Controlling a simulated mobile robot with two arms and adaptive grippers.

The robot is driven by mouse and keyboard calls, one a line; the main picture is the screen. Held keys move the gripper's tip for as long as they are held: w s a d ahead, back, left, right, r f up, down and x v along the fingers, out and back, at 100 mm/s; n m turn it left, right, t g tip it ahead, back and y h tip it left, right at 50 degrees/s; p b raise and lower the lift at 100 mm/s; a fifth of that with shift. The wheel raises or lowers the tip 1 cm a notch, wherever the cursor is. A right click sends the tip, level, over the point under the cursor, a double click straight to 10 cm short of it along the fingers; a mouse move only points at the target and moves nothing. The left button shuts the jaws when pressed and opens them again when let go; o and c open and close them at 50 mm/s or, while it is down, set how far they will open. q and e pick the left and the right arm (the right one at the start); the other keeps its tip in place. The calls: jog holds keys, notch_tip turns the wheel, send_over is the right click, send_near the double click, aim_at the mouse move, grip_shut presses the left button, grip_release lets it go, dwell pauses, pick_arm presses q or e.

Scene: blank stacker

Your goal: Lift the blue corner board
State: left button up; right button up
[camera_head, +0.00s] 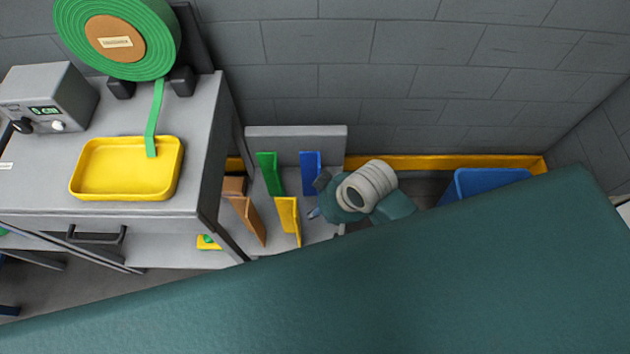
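The blue corner board (310,163) stands upright at the back of a grey rack (295,132), to the right of a green corner board (270,172). A yellow corner board (288,217) and brown corner boards (247,215) stand nearer and to the left. My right gripper (315,198) is just in front of and to the right of the blue board, beneath my pale wrist. The wrist hides most of the fingers, so I cannot tell their opening or whether they touch the board. My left gripper is not in view.
A grey workbench (40,190) on the left bears a yellow tray (126,190), a green strap reel (150,40) and a grey control box (47,97). A blue bin (490,182) stands at right by the wall. A large teal surface hides the foreground.

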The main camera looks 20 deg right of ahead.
notch_tip(320, 180, up, 6)
jog(key=a, duration=0.3)
notch_tip(320, 180, up, 6)
jog(key=m+g+h, duration=0.3)
jog(key=m, duration=0.1)
send_over(310, 161)
jog(key=s+d, duration=0.2)
jog(key=s, duration=0.1)
jog(key=shift+a+f+b, duration=0.15)
jog(key=shift+a+b, duration=0.05)
jog(key=shift+b, duration=0.15)
notch_tip(310, 161, down, 5)
jog(key=f, duration=0.5)
jog(key=shift+w+d, duration=0.2)
jog(key=shift+d, duration=0.1)
grip_shut()
